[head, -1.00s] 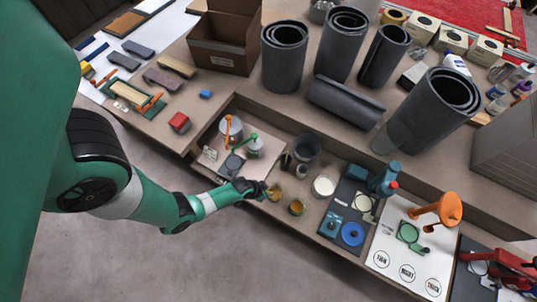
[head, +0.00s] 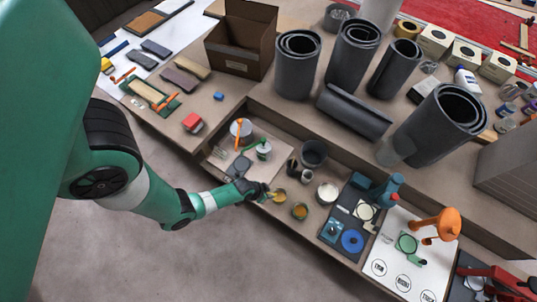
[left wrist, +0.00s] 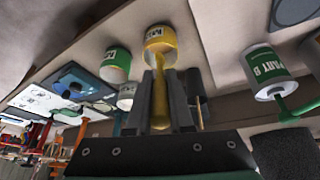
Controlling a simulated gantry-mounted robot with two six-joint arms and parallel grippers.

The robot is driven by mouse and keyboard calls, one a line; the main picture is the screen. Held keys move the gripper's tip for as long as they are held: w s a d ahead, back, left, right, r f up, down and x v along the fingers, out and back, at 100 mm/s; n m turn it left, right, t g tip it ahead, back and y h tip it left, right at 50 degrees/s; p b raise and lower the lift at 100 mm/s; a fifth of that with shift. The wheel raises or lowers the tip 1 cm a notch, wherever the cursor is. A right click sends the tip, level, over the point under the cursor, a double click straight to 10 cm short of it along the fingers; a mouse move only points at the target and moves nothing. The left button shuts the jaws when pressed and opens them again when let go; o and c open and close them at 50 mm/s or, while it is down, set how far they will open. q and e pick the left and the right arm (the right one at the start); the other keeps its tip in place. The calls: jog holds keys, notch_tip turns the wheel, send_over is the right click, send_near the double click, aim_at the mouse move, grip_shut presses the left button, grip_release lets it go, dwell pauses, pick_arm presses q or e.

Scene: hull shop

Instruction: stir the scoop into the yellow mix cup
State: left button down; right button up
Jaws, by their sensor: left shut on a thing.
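The yellow mix cup (head: 280,197) stands on the lower bench shelf in the head view, just right of my left gripper (head: 265,192). In the left wrist view the yellow cup (left wrist: 161,42) shows a "MIX" label, straight beyond the fingertips. My left gripper (left wrist: 160,90) is shut on a yellow scoop (left wrist: 160,100), whose shaft runs from between the fingers toward the cup. The scoop overlaps the cup's edge in this view; I cannot tell how deep its far end sits. My right gripper is not in view.
A dark pot (head: 313,153) is behind. The Part B can (left wrist: 272,72) shows in the left wrist view. Grey rolls (head: 297,65) stand on the upper bench.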

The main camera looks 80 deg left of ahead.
pick_arm(q)
notch_tip(320, 180, up, 5)
jog(key=p, duration=0.5)
jog(key=shift+r, duration=0.1)
